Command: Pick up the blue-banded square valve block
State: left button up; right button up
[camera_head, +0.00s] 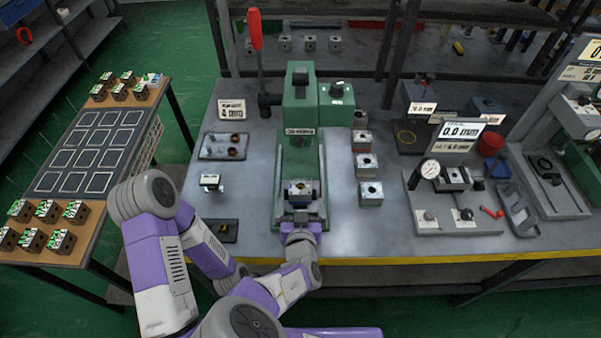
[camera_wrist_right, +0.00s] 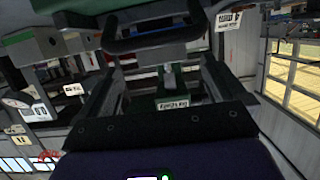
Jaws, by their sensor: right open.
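A square valve block (camera_head: 300,188) sits on the bed of the green press (camera_head: 298,155); I cannot make out its band colour clearly. My right gripper (camera_head: 300,212) is low in front of the press, just on the near side of this block. Its fingers are apart in the right wrist view (camera_wrist_right: 165,80), and I see no block held between them. Three more square blocks stand in a column right of the press: a far one (camera_head: 362,140), a middle one (camera_head: 367,165) and a near one (camera_head: 370,193). Their bands are too small to tell apart with certainty. I cannot see my left gripper.
A side table (camera_head: 75,240) at left holds several small blocks and a marked dark panel. A red-handled lever (camera_head: 256,45) rises left of the press. A dial gauge fixture (camera_head: 430,170) stands at right. Bare bench lies between the block column and the fixture.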

aim_at(300, 186)
jog(key=shift+w, duration=0.45)
jog(key=shift+w+f, duration=0.1)
jog(key=shift+w, duration=0.25)
jog(key=shift+b+x, duration=0.4)
jog(key=shift+x, duration=0.4)
jog(key=b+x, duration=0.1)
jog(key=x, duration=0.3)
jog(key=shift+w+a, duration=0.1)
jog(key=shift+w, duration=0.15)
jog(key=c, duration=1.4)
jog(key=shift+r, duration=0.3)
jog(key=shift+c, duration=0.7)
